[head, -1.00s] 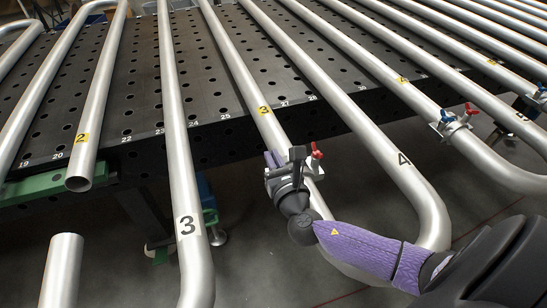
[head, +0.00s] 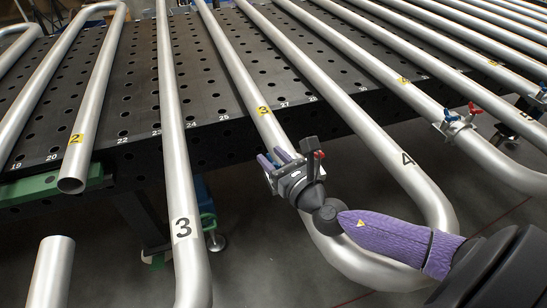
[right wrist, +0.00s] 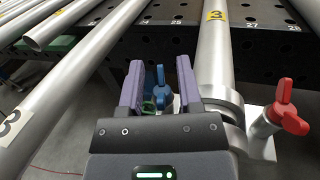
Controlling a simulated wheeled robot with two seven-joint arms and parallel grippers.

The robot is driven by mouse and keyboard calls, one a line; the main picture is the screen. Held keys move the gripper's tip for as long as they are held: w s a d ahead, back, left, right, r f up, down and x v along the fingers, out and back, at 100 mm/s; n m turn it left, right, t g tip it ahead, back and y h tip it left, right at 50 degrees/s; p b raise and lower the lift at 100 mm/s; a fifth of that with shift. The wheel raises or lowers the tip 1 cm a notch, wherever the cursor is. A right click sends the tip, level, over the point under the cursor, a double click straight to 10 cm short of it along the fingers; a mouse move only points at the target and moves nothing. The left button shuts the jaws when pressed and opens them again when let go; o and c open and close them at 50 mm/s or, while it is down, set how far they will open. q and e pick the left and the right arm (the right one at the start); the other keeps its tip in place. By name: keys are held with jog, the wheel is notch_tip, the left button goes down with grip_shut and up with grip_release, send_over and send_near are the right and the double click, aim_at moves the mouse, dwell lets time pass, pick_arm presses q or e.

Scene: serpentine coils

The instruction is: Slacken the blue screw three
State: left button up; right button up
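The blue screw three (right wrist: 161,88) shows in the right wrist view, between the two purple fingers of my right gripper (right wrist: 160,82). It stands just left of the pipe with the yellow 3 label (right wrist: 217,40). A red screw (right wrist: 287,115) sits on the right side of the same pipe's clamp. The fingers are apart, with a gap around the blue screw; I cannot tell whether either touches it. In the head view my right gripper (head: 276,158) is at the pipe below the yellow 3, hiding the blue screw. My left gripper is not in view.
Another clamp with blue and red screws (head: 458,120) sits on the pipe to the right. A pipe marked black 3 (head: 184,228) runs on the left, and a bent pipe marked black 4 (head: 407,160) curves close beside my right arm. A perforated dark table (head: 130,85) lies behind.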

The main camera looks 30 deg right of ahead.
aim_at(274, 158)
notch_tip(274, 158, up, 10)
jog(key=p, duration=0.7)
jog(key=shift+r, duration=0.1)
